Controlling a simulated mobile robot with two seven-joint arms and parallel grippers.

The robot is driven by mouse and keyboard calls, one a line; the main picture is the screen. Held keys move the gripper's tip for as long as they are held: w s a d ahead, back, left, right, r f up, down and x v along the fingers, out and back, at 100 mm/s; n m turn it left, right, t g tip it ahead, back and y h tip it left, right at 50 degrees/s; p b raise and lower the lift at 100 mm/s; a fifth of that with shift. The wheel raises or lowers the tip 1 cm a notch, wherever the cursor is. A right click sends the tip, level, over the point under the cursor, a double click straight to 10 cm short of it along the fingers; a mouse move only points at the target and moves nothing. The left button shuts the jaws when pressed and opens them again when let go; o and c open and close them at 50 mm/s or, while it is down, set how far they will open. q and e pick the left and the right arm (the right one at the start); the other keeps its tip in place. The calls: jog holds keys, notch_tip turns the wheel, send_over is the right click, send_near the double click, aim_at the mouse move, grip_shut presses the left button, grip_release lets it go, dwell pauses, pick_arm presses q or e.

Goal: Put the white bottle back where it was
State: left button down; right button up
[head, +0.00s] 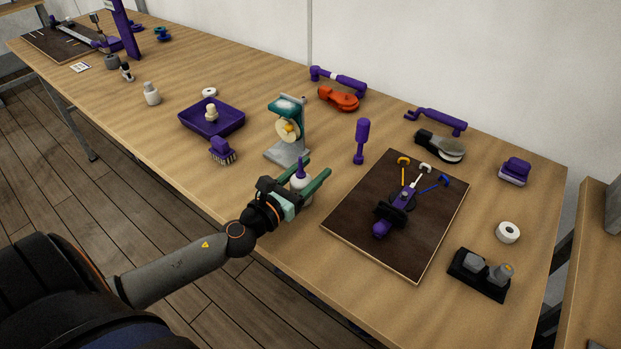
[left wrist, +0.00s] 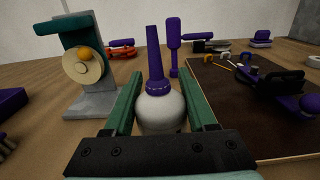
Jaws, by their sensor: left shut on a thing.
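The white bottle (head: 300,189) has a round white body and a tall purple nozzle. It stands upright between the green fingers of my left gripper (head: 311,180), near the table's front edge. In the left wrist view the bottle (left wrist: 160,108) sits between the two fingers of the gripper (left wrist: 162,110), which is shut on it. Its base is hidden behind the gripper, so I cannot tell whether it touches the table. My right gripper is not in view.
A green and grey stand (head: 287,130) is just behind the bottle. A dark board (head: 345,208) with purple and coloured tools lies to the right. A purple tray (head: 192,127), a brush (head: 222,150) and another white bottle (head: 152,93) are to the left. A purple mallet (head: 361,140) stands behind.

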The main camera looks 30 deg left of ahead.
aim_at(294, 191)
pick_arm(q)
jog(key=shift+f, duration=0.3)
jog(key=shift+f, duration=0.15)
jog(key=shift+c, duration=1)
grip_release()
jog(key=shift+r, duration=0.3)
jog(key=s+b, duration=0.1)
jog(key=s, duration=0.2)
jog(key=s+b, duration=0.1)
jog(key=s, duration=0.2)
jog(key=s+b, duration=0.1)
jog(key=s, duration=0.3)
jog(key=shift+a+f+b, duration=0.3)
jog(key=shift+a+f, duration=0.05)
jog(key=shift+a, duration=0.05)
jog(key=shift+s+r+b, duration=0.2)
jog(key=shift+s+b, duration=0.2)
jog(key=shift+s, duration=0.6)
